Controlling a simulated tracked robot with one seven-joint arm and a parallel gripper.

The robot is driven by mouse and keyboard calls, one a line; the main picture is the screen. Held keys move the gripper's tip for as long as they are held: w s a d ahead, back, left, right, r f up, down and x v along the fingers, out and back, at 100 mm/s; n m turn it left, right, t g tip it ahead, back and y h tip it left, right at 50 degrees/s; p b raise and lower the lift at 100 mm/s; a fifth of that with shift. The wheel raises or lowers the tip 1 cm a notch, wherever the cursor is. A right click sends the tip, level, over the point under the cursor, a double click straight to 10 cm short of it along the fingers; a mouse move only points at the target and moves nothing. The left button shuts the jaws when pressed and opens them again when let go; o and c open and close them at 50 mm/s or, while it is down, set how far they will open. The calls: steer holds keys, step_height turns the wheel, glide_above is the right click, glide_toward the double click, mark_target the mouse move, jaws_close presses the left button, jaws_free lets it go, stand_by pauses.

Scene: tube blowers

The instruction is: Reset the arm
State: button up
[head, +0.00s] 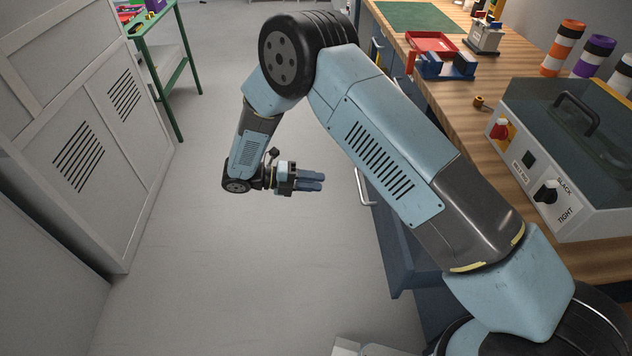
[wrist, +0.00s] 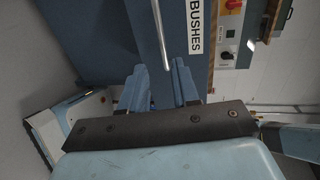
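My arm is blue and dark grey and reaches out over the floor, bent back at the elbow. My gripper (head: 318,181) is in the gap between the grey cabinet and the workbench, with its blue fingers pointing right toward the bench front. In the wrist view the two fingers of my gripper (wrist: 160,85) stand apart with nothing between them. A blue drawer front (wrist: 115,35) labelled BUSHES, with a pale bar handle (wrist: 160,38), is ahead of the fingers. The gripper appears clear of it.
The wooden workbench (head: 455,95) on the right carries a control box (head: 565,150), a red tray (head: 432,42), coloured rolls (head: 562,47) and small fixtures. A grey cabinet (head: 80,130) stands left, with a green-framed table (head: 165,60) behind. The floor (head: 220,270) between is clear.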

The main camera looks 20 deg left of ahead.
steer(key=w+d+r+m+g+y, duration=0.2)
steer(key=w+d+r+m+g, duration=0.1)
steer(key=d+r+m, duration=0.65)
steer(key=w+d+r+m+g+y, duration=0.35)
steer(key=d+r, duration=0.35)
steer(key=r, duration=0.6)
steer(key=s+d+r+m+y, duration=0.2)
steer(key=s+d+r+m, duration=0.1)
steer(key=d+r+m, duration=0.3)
steer(key=s+d+r+m+y, duration=0.25)
steer(key=d+r+m, duration=0.25)
steer(key=d, duration=0.3)
steer(key=s+d+r+m+t+y, duration=0.2)
steer(key=s+d+r+m+t, duration=0.1)
steer(key=s+d+m, duration=0.3)
steer(key=s+d+r+m+t+y, duration=0.2)
steer(key=s+d+m, duration=0.4)
steer(key=s+m, duration=0.3)
steer(key=shift+s+r+m+t+y, duration=0.35)
steer(key=shift+r+m+t, duration=0.15)
steer(key=shift+r+t, duration=0.45)
